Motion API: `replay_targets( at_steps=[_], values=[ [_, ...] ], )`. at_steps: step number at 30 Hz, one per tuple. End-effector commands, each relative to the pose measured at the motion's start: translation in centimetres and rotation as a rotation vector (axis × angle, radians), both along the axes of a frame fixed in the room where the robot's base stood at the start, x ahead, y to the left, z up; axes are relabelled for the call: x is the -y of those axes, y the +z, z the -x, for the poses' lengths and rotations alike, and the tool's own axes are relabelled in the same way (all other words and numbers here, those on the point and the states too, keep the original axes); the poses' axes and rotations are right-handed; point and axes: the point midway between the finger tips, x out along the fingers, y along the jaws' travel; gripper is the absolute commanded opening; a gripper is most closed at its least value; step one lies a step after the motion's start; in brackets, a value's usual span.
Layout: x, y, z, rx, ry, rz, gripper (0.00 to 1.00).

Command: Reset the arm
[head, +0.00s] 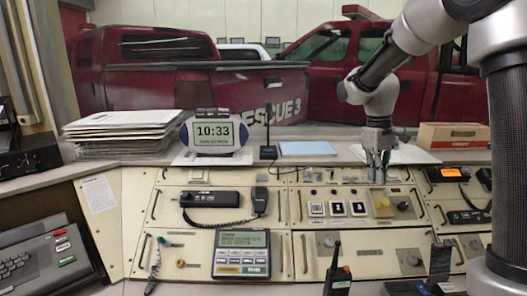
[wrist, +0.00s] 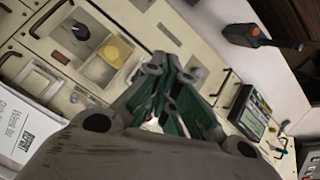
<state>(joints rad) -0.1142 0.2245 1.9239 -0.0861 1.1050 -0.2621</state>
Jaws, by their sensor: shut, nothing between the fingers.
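My gripper (head: 378,178) hangs from my arm at the right of the head view, fingers pointing down in front of the console's upper panel. In the wrist view my gripper (wrist: 170,100) shows green-padded fingers brought together with nothing held. A yellow square piece (head: 382,207) on the console panel (head: 290,205) is just below the fingertips in the head view, apart from them. The yellow piece also shows in the wrist view (wrist: 115,52), beside a black knob (wrist: 80,32).
A corded radio (head: 210,199) and a keypad unit (head: 241,253) sit on the console. A handheld radio (head: 338,275) stands upright at the front.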

Motion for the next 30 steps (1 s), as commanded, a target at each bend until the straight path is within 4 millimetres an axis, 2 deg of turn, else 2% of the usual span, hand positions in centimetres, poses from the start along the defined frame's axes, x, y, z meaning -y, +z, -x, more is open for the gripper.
replay_targets(
  at_steps=[1,7,12,15,18,20,24,30],
  values=[
    [0.3,0.8,2.0,0.024,-0.045,-0.007,0.00],
    [1.4,3.3,11.1,0.137,-0.244,-0.048,0.00],
    [2.2,4.2,18.8,0.252,-0.359,-0.093,0.00],
    [2.6,4.4,22.2,0.319,-0.382,-0.115,0.00],
    [2.9,4.7,24.4,0.381,-0.394,-0.129,0.00],
    [3.0,5.3,25.0,0.418,-0.397,-0.136,0.00],
    [3.2,6.6,25.5,0.480,-0.404,-0.146,0.00],
    [3.4,6.8,25.5,0.487,-0.407,-0.147,0.00]
  ],
)
